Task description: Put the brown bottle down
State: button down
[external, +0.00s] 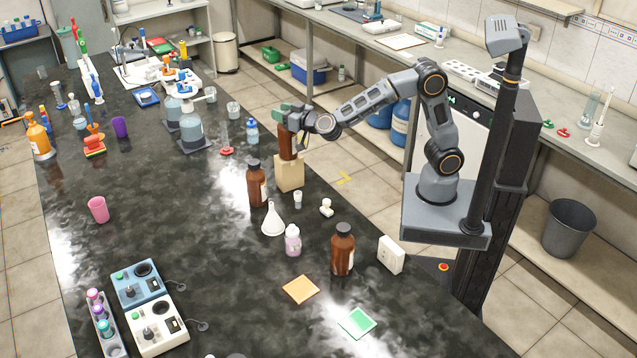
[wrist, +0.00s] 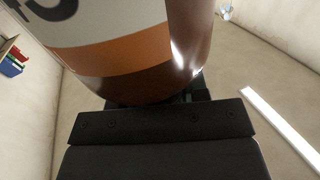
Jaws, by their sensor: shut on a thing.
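A brown bottle (external: 287,143) is held upright in my gripper (external: 290,117), over a beige block (external: 290,174) at the bench's right edge. Its base appears at or just above the block's top; I cannot tell whether they touch. In the wrist view the bottle (wrist: 135,75) fills the upper middle, with a white and orange label, close against my dark gripper (wrist: 160,105). My gripper is shut on it. Two other brown bottles stand on the bench: one left of the block (external: 257,187), one nearer the front (external: 342,252).
A white funnel (external: 272,221), a small white bottle (external: 293,242) and a white box (external: 390,254) stand near the block. Orange (external: 300,289) and green (external: 357,322) squares lie in front. The black bench (external: 180,215) is clear left of the funnel.

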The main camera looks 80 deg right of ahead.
jog(key=c, duration=1.1)
grip_release()
jog(key=shift+f, duration=0.15)
jog(key=o, duration=0.5)
